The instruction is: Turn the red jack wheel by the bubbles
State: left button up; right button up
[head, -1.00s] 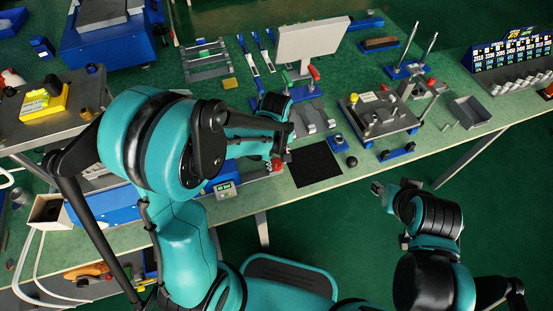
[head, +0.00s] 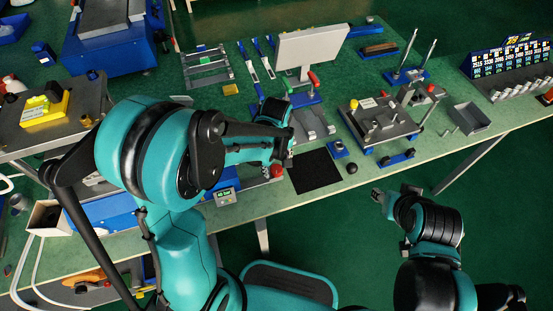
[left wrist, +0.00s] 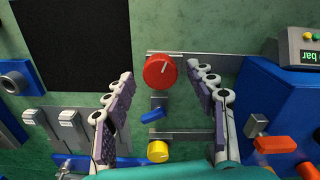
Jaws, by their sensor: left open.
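A red round wheel (left wrist: 160,71) with a white mark sits on a grey bar, in the upper middle of the left wrist view. In the head view the red wheel (head: 276,171) is at the bench's front edge, beside the black mat. My left gripper (left wrist: 162,78) is open, with a finger on each side of the wheel's place in the picture. I see no contact with it. In the head view my left gripper (head: 286,147) hangs just beyond the wheel. My right gripper (head: 378,194) is off the front of the bench; its jaws are too small to read. I cannot make out bubbles.
A yellow knob (left wrist: 158,151) and a blue lever (left wrist: 153,116) lie below the wheel in the left wrist view. A blue unit with orange levers (left wrist: 275,144) stands at right. The black mat (left wrist: 72,45) is flat and empty. A grey monitor (head: 312,47) stands behind.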

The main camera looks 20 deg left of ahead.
aim_at(275, 170)
pick_arm(q)
notch_tip(275, 170, up, 12)
jog(key=shift+f, duration=0.2)
dwell(0.5)
jog(key=s+a+r+m+t, duration=0.2)
jog(key=s+a+m+t, duration=0.3)
jog(key=s+m+t, duration=0.2)
jog(key=s+m, duration=0.2)
jog(key=shift+s+r+m, duration=0.3)
jog(key=shift+s+r, duration=0.05)
jog(key=shift+s, duration=0.05)
